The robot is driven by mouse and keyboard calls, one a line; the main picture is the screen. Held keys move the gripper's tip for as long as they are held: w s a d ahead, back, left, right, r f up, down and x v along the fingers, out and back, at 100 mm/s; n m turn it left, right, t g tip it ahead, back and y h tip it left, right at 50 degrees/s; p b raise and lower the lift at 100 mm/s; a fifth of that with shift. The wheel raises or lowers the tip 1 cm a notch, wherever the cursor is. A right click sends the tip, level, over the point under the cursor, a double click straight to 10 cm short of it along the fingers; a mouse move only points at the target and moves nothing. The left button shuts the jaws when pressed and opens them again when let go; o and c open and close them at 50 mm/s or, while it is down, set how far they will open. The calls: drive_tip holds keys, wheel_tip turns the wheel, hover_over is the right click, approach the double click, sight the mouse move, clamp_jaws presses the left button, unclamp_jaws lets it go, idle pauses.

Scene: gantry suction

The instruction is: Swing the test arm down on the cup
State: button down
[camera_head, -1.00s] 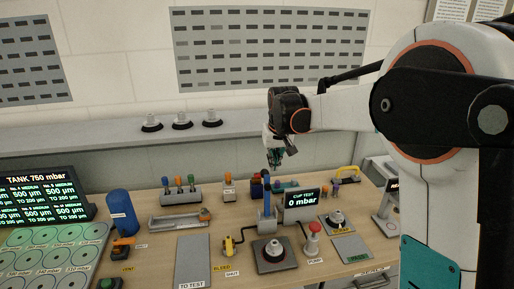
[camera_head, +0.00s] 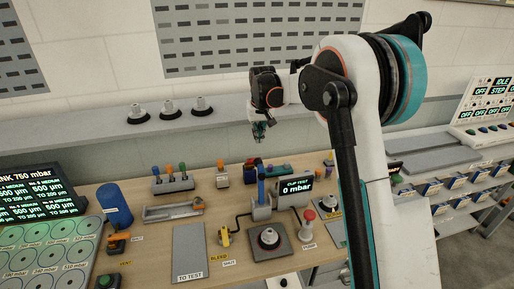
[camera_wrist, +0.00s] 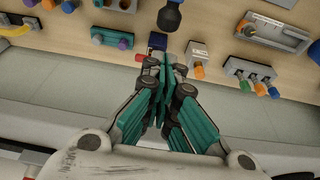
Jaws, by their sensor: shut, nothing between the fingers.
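The test arm (camera_head: 261,187) is a blue upright lever on a grey base, standing behind the test plate. A pale cup with a dark rim (camera_head: 268,238) sits on the dark square plate (camera_head: 270,254) in front of it. The CUP TEST display (camera_head: 296,190), right of the lever, reads 0 mbar. My gripper (camera_head: 260,132) is shut and empty, above and behind the lever's top, apart from it. In the wrist view its teal fingers (camera_wrist: 165,62) are together, with a dark round knob (camera_wrist: 170,16) beyond them, probably the lever's top.
A yellow bleed valve (camera_head: 224,237) and a red-topped pump button (camera_head: 308,217) flank the plate. A rack of coloured pegs (camera_head: 173,183) and a blue tank (camera_head: 115,205) stand left. A wall shelf with several cups (camera_head: 167,113) runs behind.

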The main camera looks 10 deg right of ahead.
drive_tip(key=x, duration=0.9)
drive_tip(key=shift+f, duration=0.4)
